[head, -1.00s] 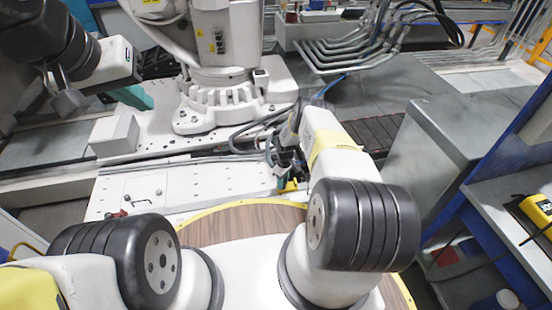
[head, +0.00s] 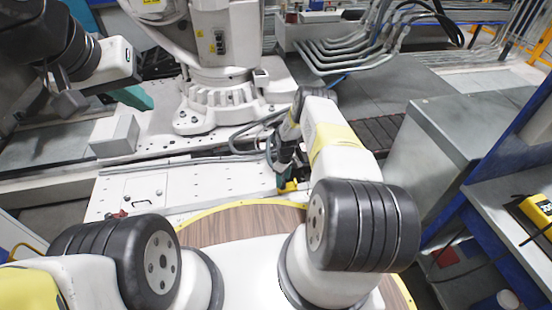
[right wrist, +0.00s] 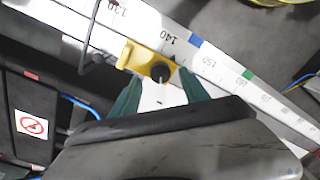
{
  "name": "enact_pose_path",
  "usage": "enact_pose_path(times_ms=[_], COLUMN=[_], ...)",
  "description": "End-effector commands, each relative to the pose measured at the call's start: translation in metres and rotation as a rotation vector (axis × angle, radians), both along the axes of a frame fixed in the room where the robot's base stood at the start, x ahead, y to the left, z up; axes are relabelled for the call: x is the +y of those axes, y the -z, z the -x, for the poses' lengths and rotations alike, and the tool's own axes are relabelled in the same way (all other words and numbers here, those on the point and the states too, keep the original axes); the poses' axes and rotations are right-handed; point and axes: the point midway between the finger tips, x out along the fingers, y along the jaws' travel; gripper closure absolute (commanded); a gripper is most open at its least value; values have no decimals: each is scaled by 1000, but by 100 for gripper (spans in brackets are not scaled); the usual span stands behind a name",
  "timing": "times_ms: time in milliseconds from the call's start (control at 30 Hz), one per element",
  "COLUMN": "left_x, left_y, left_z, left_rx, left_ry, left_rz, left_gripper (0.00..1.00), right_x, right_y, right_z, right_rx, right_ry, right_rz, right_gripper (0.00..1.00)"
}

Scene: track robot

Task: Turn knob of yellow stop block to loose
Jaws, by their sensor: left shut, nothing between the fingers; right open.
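The yellow stop block (right wrist: 140,56) sits on a white rail with a printed scale in the right wrist view. Its black knob (right wrist: 161,72) faces my right gripper (right wrist: 159,79). The green fingers are open, one on either side of the knob; I cannot tell whether they touch it. In the head view, my right gripper (head: 284,178) is beside the small visible part of the yellow block (head: 291,186), mostly hidden by my arm. My left gripper (head: 134,97), with green fingers, is shut and empty at the upper left, far from the block.
The rail (right wrist: 213,63) runs diagonally, with blue and green marks. In the head view, a large white robot base (head: 222,100) stands behind, a grey cabinet (head: 455,115) stands right, and a round wooden tabletop (head: 245,222) is in front.

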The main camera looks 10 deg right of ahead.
Motion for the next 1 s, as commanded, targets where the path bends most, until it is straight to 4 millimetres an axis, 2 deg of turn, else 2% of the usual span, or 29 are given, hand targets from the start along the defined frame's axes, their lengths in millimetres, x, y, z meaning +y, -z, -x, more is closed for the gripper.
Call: enact_pose_path(times_ms=[100, 300, 867, 933, 1000], left_x=[0, 0, 0, 0, 0], left_y=[0, 0, 0, 0, 0], left_z=[0, 0, 0, 0, 0], left_rx=[0, 0, 0, 0, 0], left_ry=[0, 0, 0, 0, 0], left_rz=[0, 0, 0, 0, 0], left_gripper=[100, 100, 100, 100, 100], right_x=[-1, -2, -2, -3, -4], right_y=[-23, -47, -52, -59, -78], right_z=[-2, -2, -2, -6, -14], right_rx=[-2, -1, -1, -6, -19], right_ry=[0, 1, 1, 5, 15], right_rz=[1, 0, 0, 1, 3], right_gripper=[47, 47, 47, 47, 47])
